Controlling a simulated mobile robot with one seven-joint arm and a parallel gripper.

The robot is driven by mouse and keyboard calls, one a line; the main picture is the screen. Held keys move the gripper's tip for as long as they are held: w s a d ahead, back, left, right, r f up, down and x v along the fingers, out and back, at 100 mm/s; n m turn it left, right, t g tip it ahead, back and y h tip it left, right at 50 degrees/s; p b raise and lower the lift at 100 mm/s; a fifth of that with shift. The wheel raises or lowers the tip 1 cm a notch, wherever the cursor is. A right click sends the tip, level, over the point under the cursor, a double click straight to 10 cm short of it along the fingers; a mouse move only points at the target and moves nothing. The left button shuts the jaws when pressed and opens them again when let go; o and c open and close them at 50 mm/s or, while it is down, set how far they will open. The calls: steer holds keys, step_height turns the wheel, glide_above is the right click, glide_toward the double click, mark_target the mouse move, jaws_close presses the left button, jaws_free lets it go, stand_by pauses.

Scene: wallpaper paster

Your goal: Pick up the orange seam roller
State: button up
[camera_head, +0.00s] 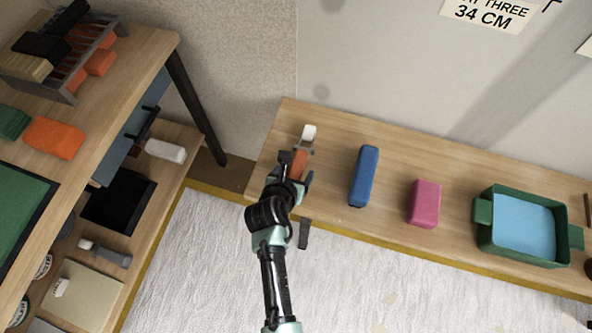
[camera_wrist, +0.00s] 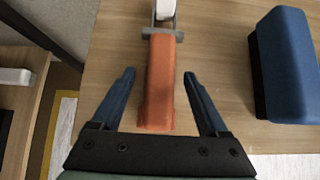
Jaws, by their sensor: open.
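The orange seam roller (camera_wrist: 158,88) lies on the wooden bench, its orange handle toward me and its white roller end with a grey bracket pointing away. In the head view the seam roller (camera_head: 302,158) is partly covered by my gripper. My gripper (camera_wrist: 158,88) is open, with one blue finger on each side of the handle. Both fingers show a gap to the handle and nothing is gripped. I cannot tell the exact height of the fingertips above the bench.
A blue block (camera_head: 364,176) lies just right of the roller, then a pink block (camera_head: 424,203) and a green tray (camera_head: 484,238) holding blue liquid or lining. A wooden desk (camera_head: 150,50) stands at the left. Bare bench (camera_head: 335,150) lies between the roller and the blue block.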

mark_target(295, 172)
jaws_close()
steer(key=shift+r, duration=0.15)
step_height(295, 172, up, 10)
steer(key=p, duration=0.3)
steer(key=shift+p, duration=0.4)
steer(key=c, duration=0.7)
jaws_free()
steer(key=shift+c, duration=0.2)
jaws_close()
